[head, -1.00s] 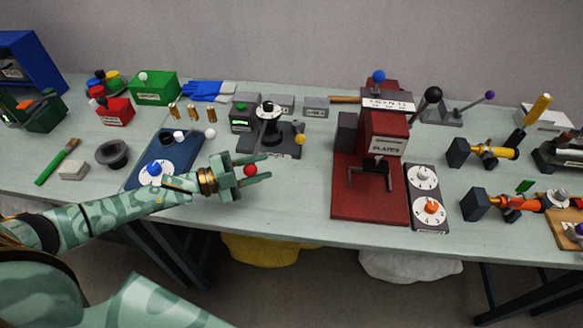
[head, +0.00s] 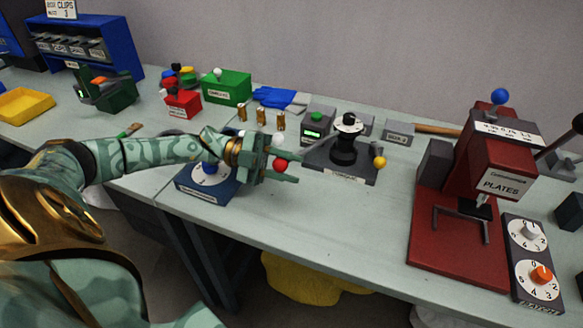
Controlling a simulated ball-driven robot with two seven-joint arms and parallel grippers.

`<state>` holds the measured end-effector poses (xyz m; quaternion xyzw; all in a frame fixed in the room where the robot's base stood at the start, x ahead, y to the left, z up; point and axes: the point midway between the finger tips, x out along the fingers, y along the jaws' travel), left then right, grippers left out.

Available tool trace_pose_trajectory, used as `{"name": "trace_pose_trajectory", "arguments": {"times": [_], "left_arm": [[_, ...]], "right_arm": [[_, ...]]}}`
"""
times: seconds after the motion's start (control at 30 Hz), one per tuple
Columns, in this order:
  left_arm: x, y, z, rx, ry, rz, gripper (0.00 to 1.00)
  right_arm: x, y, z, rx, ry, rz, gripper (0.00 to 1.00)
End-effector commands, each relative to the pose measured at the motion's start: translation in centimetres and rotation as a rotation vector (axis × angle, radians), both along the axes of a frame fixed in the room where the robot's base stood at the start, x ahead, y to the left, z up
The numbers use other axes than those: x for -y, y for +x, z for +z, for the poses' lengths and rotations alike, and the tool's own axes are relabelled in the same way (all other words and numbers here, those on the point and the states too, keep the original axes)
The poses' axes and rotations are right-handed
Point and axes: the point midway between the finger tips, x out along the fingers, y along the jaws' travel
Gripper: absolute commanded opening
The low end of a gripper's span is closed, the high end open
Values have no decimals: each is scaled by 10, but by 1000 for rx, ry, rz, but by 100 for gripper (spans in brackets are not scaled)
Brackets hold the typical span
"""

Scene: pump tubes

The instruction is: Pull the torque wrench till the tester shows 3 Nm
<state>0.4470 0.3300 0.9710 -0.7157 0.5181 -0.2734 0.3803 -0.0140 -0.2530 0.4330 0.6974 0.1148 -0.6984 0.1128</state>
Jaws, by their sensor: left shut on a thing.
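The tester is a dark base (head: 350,172) with a black post (head: 344,150) under a pale disc, in the middle of the head view. Behind its left side stands a grey box (head: 318,130) with a small green-lit display, too small to read, and a green button. A yellow ball (head: 379,162) is at the base's right end. My left gripper (head: 286,167) is left of the tester, shut on a red ball (head: 281,164). The fingers hide most of what the ball is fixed to, so I cannot tell whether it is the wrench's handle. My right gripper is out of view.
A blue dial box (head: 197,188) lies under my left wrist. Brass cylinders (head: 260,116) stand behind the gripper. A red press (head: 455,240) and a dial panel (head: 533,262) are to the right. The tabletop (head: 345,225) is clear in front of the tester.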

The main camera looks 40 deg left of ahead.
Motion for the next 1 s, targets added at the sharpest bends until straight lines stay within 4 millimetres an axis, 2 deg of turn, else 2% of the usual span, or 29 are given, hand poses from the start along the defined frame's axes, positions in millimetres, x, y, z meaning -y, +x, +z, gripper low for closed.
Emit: {"name": "trace_pose_trajectory", "arguments": {"times": [0.27,0.3,0.37,0.7,1.0], "left_arm": [[-2,1,0,0,4,5,0],[-2,1,0,0,4,5,36],[-2,1,0,0,4,5,52],[-5,-1,0,-1,2,3,52],[-54,-16,-1,-3,3,6,52]], "right_arm": [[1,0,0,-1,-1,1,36],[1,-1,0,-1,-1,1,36],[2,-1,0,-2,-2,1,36],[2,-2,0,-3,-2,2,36],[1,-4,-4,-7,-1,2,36]]}}
